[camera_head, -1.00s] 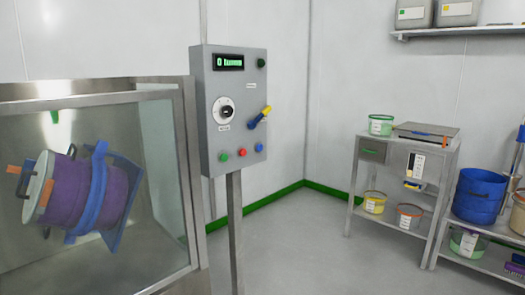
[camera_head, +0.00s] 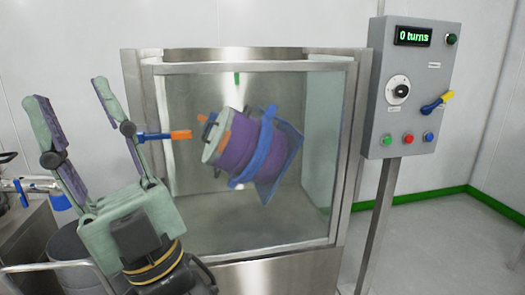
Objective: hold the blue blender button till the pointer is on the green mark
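The blue button (camera_head: 428,137) is the rightmost of three on the grey control panel (camera_head: 376,110), whose display (camera_head: 413,37) reads "0 turns". Behind glass, a tilted purple drum (camera_head: 238,150) sits in a blue holder. A blue rod with an orange tip (camera_head: 181,134), perhaps the pointer, sticks out level at the drum's left; its left end is hidden by my gripper. The green mark (camera_head: 237,78) is above the drum, apart from the orange tip. My gripper (camera_head: 68,92) is at the left, fingers up and wide apart, empty, far from the button.
Green (camera_head: 387,140) and red (camera_head: 408,138) buttons sit left of the blue one. A dial (camera_head: 398,90) and a blue-yellow lever (camera_head: 436,103) are above them. The steel-framed glass enclosure (camera_head: 250,67) stands between my gripper and the panel. Floor right of the post is clear.

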